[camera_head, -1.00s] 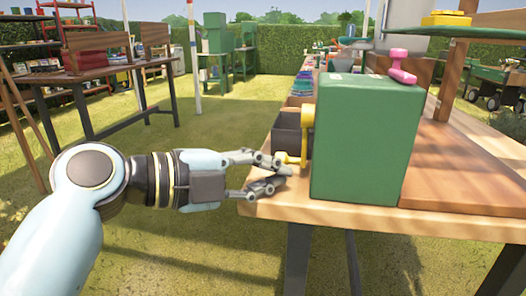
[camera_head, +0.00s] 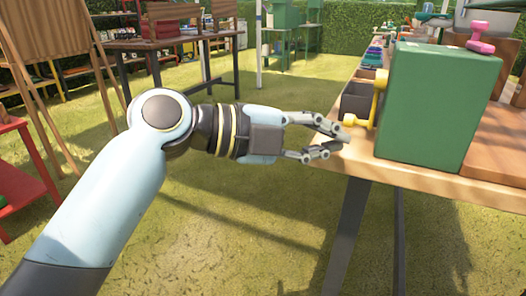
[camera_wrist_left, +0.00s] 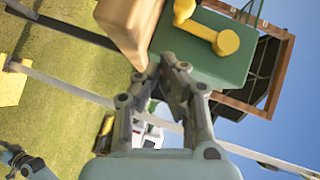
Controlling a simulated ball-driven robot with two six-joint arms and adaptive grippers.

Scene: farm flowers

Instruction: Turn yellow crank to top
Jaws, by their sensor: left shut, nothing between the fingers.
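The yellow crank (camera_head: 377,100) is on the left side of a green box (camera_head: 437,108) on a wooden table. Its arm hangs down from the hub, with the handle at the lower end pointing left. In the left wrist view the crank (camera_wrist_left: 207,27) shows against the green box (camera_wrist_left: 200,62) at the top. My left gripper (camera_head: 337,140) is shut and empty, just left of and below the crank handle. I cannot tell whether it touches the handle. My right gripper is not in view.
The wooden table (camera_head: 482,191) has its front left corner under the gripper. A grey bin (camera_head: 356,101) stands behind the crank. A pink object (camera_head: 480,36) sits on top of the box. Grass lies open to the left, and a red stand (camera_head: 17,186) is at the far left.

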